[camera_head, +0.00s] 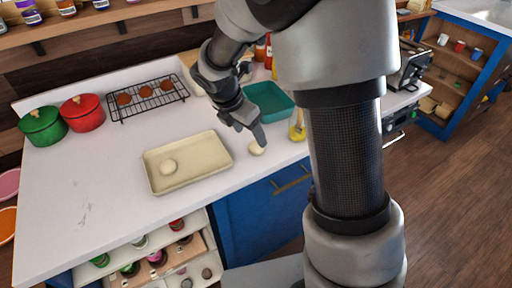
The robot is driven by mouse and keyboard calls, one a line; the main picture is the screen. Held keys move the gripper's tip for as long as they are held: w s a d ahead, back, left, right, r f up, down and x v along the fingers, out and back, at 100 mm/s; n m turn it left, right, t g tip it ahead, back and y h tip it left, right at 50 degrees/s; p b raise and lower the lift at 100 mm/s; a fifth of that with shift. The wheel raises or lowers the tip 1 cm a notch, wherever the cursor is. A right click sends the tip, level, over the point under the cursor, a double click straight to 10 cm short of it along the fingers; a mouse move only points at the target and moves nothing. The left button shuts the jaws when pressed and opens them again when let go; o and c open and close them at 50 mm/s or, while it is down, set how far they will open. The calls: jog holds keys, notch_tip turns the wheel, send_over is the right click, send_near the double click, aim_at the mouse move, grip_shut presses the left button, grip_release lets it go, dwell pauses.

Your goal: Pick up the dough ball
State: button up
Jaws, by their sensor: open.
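A pale dough ball (257,148) rests on the white counter, right of a cream tray. A second pale, round, dough-like ball (168,167) lies in the cream tray (188,184). My gripper (258,138) points down just above the ball on the counter. Its fingertips overlap the ball's upper edge in this view, so I cannot tell whether they touch it. The gripper is open, and part of it is hidden by its own wrist.
A teal tray (268,97) stands behind my gripper, and a yellow item (297,132) stands to its right. A black rack (147,97) with round brown items, a red pot (83,113) and a green pot (43,126) stand at the back left. The counter's left front is clear.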

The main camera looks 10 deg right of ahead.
aim_at(255, 145)
jog(key=x, duration=0.6)
jog(key=shift+f+b, duration=0.3)
jog(key=shift+b, duration=0.1)
